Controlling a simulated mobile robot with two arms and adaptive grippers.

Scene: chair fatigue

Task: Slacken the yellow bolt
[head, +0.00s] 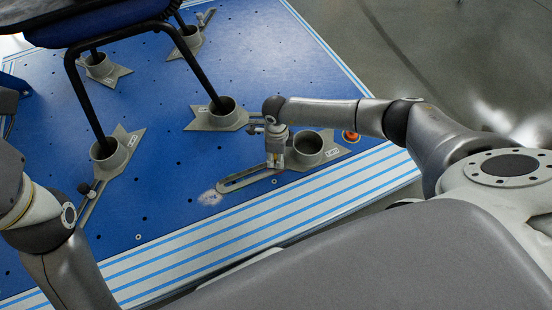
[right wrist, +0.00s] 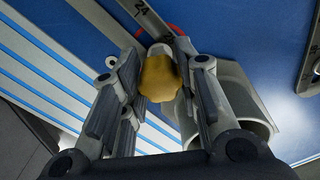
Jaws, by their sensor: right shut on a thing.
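The yellow bolt (right wrist: 158,78) has a lobed head and sits between the fingers of my right gripper (right wrist: 160,95) in the right wrist view. The fingers are shut on it, one on each side. In the head view my right gripper (head: 275,158) points down at the slotted bracket (head: 240,182) beside its round cup (head: 308,150); the bolt is mostly hidden there. In the right wrist view the slotted bracket (right wrist: 145,20) with number marks passes behind the bolt, and the cup (right wrist: 245,98) is close by on the right. My left gripper is not in view.
A chair with black legs (head: 88,105) stands in cups on other grey brackets (head: 215,118) at the upper left. The blue platform (head: 170,180) has small holes and a striped front edge (head: 250,218). An orange-red round part (head: 350,136) lies right of the cup.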

